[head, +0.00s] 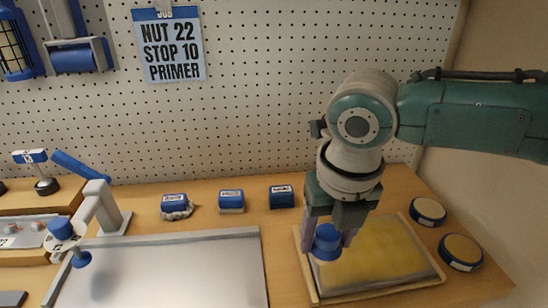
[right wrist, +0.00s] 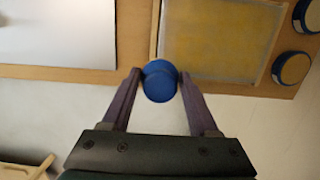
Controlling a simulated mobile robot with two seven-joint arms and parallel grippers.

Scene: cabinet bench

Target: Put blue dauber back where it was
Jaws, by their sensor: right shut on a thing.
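The blue dauber (head: 326,243) is a short round blue piece between the fingers of my right gripper (head: 329,236), which is shut on it. In the head view it shows against the left part of a wooden-framed tray (head: 304,262) with a yellow surface. My left gripper is not in view.
Three blue-topped labelled blocks (head: 231,200) stand at the back. Two round blue-rimmed tins (head: 428,211) (head: 461,251) stand right of the tray. A grey metal plate (head: 170,270) lies left, beside a grey stand (head: 103,208) with blue knobs. A pegboard (head: 270,90) closes the back.

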